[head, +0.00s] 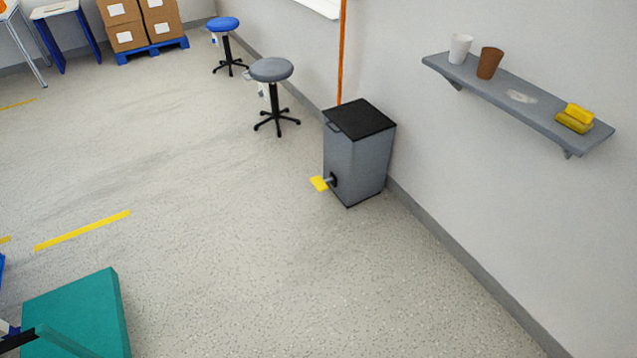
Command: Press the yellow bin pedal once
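A grey bin (356,162) with a black lid (360,119) stands on the floor against the right wall. The lid is shut. Its yellow pedal (319,183) sticks out at the bottom of the side that faces left, close above the floor, next to a small black bracket. Nothing touches the pedal. Neither of my grippers is in view.
A grey stool (271,70) and a blue stool (223,25) stand beyond the bin along the wall. A wall shelf (520,97) holds two cups and yellow sponge-like items. A teal block (85,315) is at the lower left. The floor left of and before the bin is clear.

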